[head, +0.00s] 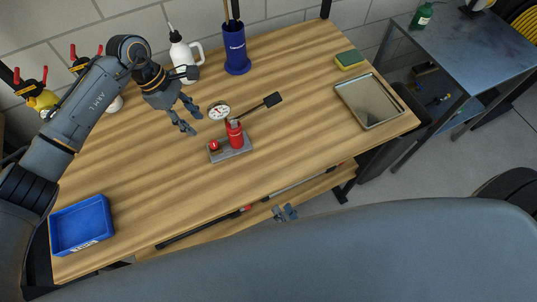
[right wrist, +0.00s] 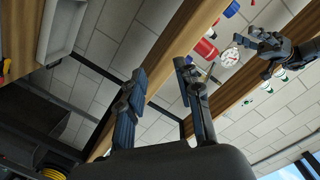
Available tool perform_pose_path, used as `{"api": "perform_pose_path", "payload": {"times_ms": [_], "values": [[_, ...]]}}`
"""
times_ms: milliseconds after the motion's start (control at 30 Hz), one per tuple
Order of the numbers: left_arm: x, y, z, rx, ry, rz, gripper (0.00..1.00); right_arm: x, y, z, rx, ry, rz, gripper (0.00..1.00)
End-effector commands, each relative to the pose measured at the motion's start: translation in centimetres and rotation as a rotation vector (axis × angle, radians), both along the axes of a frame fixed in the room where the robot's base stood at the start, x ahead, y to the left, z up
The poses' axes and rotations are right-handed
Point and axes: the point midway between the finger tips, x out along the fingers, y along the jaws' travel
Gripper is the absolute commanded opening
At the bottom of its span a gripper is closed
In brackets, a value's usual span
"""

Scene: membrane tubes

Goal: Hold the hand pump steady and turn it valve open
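The hand pump has a red cylinder (head: 235,135) on a grey base plate (head: 233,153). A small red knob (head: 213,146), which looks like the valve, sits at the base's left end. A white round gauge (head: 219,111) is behind it, and a lever with a black grip (head: 273,99) sticks out to the right. My left gripper (head: 194,121) is open and empty, left of the pump and apart from it. My right gripper (head: 285,213) is by the table's front edge. The right wrist view shows its fingers (right wrist: 163,100) spread and empty, with the pump (right wrist: 205,48) beyond.
A blue tray (head: 55,238) sits at the table's front left. A white bottle (head: 181,52), a blue holder (head: 236,50), a sponge (head: 350,60) and a metal tray (head: 369,101) stand along the back and right. The wood around the pump's front is clear.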

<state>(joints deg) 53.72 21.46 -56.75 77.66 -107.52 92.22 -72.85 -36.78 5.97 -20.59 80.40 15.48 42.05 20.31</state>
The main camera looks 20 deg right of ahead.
Motion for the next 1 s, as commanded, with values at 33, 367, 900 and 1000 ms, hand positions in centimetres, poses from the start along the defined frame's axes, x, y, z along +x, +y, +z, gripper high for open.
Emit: {"api": "perform_pose_path", "payload": {"times_ms": [33,367,900,1000], "values": [[0.0,0.0,0.0,0.0,0.0,0.0,0.38,0.9,0.0,3.2,0.074,-0.065,-0.039,0.34],[0.0,0.0,0.0,0.0,0.0,0.0,0.38,8.9,0.4,14.2,0.495,-0.07,-0.149,0.34],[0.0,0.0,0.0,0.0,0.0,0.0,0.38,15.4,2.3,16.3,0.595,-0.028,-0.11,0.34],[0.0,0.0,0.0,0.0,0.0,0.0,0.38,17.4,2.5,16.3,0.594,-0.028,-0.11,0.34]]}}
